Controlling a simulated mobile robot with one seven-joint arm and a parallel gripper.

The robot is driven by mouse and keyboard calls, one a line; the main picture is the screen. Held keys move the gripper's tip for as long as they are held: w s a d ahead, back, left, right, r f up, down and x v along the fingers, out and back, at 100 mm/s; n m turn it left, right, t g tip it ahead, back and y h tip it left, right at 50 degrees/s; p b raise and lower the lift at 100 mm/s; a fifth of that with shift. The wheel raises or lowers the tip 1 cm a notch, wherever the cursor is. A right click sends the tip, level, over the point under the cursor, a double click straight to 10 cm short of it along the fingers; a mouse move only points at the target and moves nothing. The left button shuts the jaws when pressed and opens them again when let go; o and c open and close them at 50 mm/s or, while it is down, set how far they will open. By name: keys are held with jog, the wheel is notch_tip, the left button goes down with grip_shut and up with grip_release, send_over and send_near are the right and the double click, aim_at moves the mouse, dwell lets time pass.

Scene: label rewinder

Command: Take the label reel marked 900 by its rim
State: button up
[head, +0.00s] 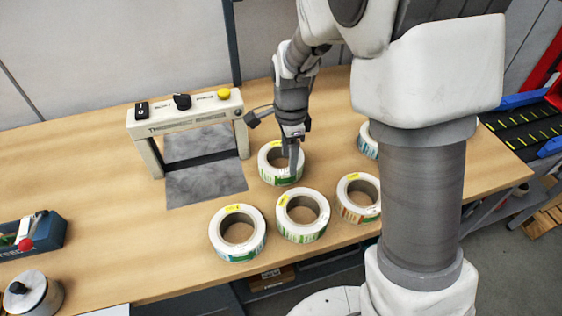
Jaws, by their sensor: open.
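Several white label reels with yellow tags lie flat on the wooden table. One reel (267,170) is right below my gripper (293,158), which is open with its fingers pointing down at the reel's right rim. I cannot tell whether the fingers touch or straddle that rim. Nearer the front lie a left reel (219,236), a middle reel (286,218) and a right reel (346,203), the last close to my arm's column. A further reel (368,146) is partly hidden behind my arm. The tag numbers are too small to read, so I cannot tell which is marked 900.
A white machine frame (187,118) with a yellow button and a grey web stands left of my gripper. A blue box (40,238) and a metal pot (33,297) are at the left front. A conveyor (527,128) is at the far right. The wooden table (125,245) is bare at left centre.

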aim_at(286, 170)
jog(key=shift+a+f+b, duration=0.2)
jog(key=shift+f+b, duration=0.05)
jog(key=shift+f, duration=1.5)
jog(key=shift+a+f+b, duration=0.15)
jog(key=shift+f+b, duration=0.05)
jog(key=shift+f, duration=1.55)
grip_shut()
jog(key=shift+w, duration=0.1)
